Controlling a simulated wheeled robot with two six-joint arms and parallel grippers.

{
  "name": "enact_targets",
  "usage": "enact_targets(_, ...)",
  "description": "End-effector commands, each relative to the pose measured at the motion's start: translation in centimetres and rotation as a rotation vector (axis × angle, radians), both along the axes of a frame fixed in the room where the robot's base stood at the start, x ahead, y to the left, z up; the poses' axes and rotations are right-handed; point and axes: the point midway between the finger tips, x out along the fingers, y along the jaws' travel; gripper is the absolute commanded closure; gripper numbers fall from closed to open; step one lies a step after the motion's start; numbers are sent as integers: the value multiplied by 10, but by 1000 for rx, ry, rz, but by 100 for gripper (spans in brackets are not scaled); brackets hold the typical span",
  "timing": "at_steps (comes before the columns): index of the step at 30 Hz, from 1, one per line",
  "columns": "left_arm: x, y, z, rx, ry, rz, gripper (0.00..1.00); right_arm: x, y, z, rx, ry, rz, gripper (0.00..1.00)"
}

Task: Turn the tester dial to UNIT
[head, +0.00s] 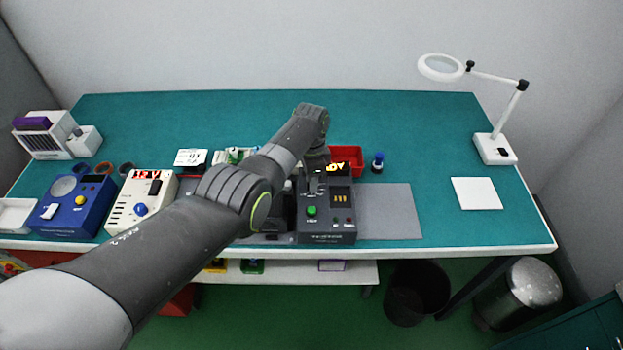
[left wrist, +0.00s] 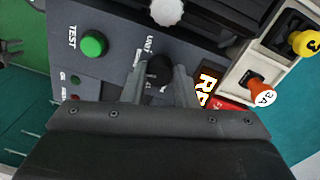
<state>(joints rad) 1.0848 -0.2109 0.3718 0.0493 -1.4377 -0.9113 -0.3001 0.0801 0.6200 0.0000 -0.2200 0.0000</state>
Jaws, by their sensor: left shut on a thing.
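The dark grey tester (head: 325,238) stands near the table's front edge, right of centre in the head view, with a green button (head: 311,210). In the left wrist view the tester panel (left wrist: 115,52) shows tilted, with the green TEST button (left wrist: 93,43). The small black dial (left wrist: 159,70) sits between my two fingers, beside the UNIT label. My left gripper (left wrist: 160,75) is shut on the dial, and the fingers partly cover the markings around it, so its pointer setting is unclear. In the head view my left gripper (head: 316,182) reaches down onto the tester, partly hidden by my arm.
A red bin (head: 346,157) and a blue-capped bottle (head: 378,162) stand behind the tester. An orange-lettered display (left wrist: 207,83) and an orange knob (left wrist: 257,84) lie close to my fingers. A magnifier lamp (head: 495,149) stands at right. The grey mat (head: 390,212) beside the tester is clear.

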Motion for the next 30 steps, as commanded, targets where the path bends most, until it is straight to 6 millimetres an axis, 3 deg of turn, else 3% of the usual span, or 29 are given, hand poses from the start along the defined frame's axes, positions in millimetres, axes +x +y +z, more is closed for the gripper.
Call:
enact_targets(18, 2, -1, 2, 1, -6, -576, 97, 0, 0, -2, 0, 1, 0, 64)
enact_targets(30, 2, -2, 2, 1, -5, -832, 97, 0, 0, 0, 0, 1, 0, 64)
